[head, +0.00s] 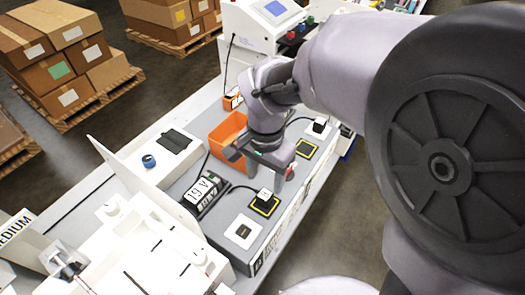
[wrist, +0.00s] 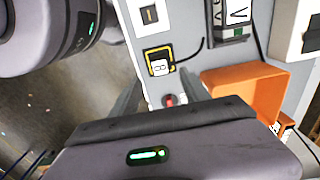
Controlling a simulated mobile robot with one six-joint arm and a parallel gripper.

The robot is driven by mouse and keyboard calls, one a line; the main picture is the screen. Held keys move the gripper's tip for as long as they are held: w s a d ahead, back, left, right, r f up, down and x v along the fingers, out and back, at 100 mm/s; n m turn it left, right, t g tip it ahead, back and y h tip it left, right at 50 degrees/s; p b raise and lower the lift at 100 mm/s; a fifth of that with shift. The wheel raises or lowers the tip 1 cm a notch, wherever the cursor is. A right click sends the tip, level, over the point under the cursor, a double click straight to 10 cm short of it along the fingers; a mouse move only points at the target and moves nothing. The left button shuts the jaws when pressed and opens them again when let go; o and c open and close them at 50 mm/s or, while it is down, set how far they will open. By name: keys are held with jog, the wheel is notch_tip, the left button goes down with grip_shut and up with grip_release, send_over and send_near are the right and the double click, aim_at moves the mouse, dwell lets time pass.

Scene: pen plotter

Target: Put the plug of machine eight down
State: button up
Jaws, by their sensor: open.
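The white plug marked 8 (head: 265,194) sits on a black pad with a yellow border (head: 265,207) near the bench's front edge. In the wrist view the plug (wrist: 160,67) is on its pad (wrist: 148,55), a dark cord leading away to the right. My gripper (head: 264,168) is open over the bench, behind the plug in the head view. In the wrist view my gripper's fingers (wrist: 160,88) are spread apart with no plug between them. The plug looks clear of both fingers.
A black meter (head: 203,192), an orange bin (head: 226,134) and a red button (wrist: 169,100) are close by.

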aim_at(266, 195)
jog(key=s+d+r+n+t+y, duration=0.2)
jog(key=s+d+r+t, duration=0.3)
jog(key=s+r, duration=0.6)
jog(key=shift+s+d+r+n+t+p, duration=0.15)
jog(key=shift+d+r+n+t+p, duration=0.25)
jog(key=shift+d+r+n, duration=0.35)
